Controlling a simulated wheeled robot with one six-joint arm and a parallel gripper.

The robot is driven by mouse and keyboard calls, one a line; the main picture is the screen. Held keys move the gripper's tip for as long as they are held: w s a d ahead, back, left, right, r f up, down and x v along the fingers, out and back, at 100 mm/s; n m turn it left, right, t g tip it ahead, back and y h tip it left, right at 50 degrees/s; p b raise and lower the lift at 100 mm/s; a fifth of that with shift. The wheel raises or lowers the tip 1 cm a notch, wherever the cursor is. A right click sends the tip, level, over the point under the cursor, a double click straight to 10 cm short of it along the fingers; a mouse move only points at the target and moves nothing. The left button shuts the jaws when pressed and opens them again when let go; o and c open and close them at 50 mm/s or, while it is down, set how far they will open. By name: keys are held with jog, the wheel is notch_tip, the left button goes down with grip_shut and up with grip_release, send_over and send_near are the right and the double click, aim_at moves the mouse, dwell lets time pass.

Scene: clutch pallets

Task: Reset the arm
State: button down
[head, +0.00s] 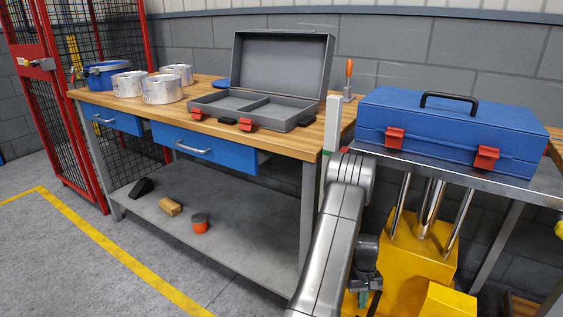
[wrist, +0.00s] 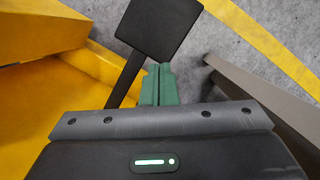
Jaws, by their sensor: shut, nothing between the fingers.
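My gripper (wrist: 162,72) shows in the wrist view with its green fingers together and nothing between them. It points down toward the grey floor, beside a yellow base. In the head view my gripper (head: 363,299) hangs low at the right of the workbench, below the tabletop, next to the yellow base. My grey arm rises in front of the gap between the workbench and the metal table.
A wooden workbench (head: 290,140) holds an open grey case (head: 285,70) and several pots. A blue toolbox (head: 450,125) sits on the metal table (head: 380,153). The yellow base (head: 415,255) stands close to my gripper. Open floor (head: 60,270) lies at left.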

jog(key=shift+x, duration=1.2)
jog(key=shift+s, duration=0.2)
jog(key=shift+s+d+r+p, duration=0.1)
jog(key=shift+s+r+p, duration=0.3)
jog(key=shift+s+p, duration=0.6)
jog(key=s+p, duration=0.1)
jog(key=p, duration=0.2)
jog(key=shift+s+r, duration=0.35)
jog(key=shift+p+v, duration=0.45)
jog(key=shift+v, duration=1.15)
jog(key=shift+w, duration=0.1)
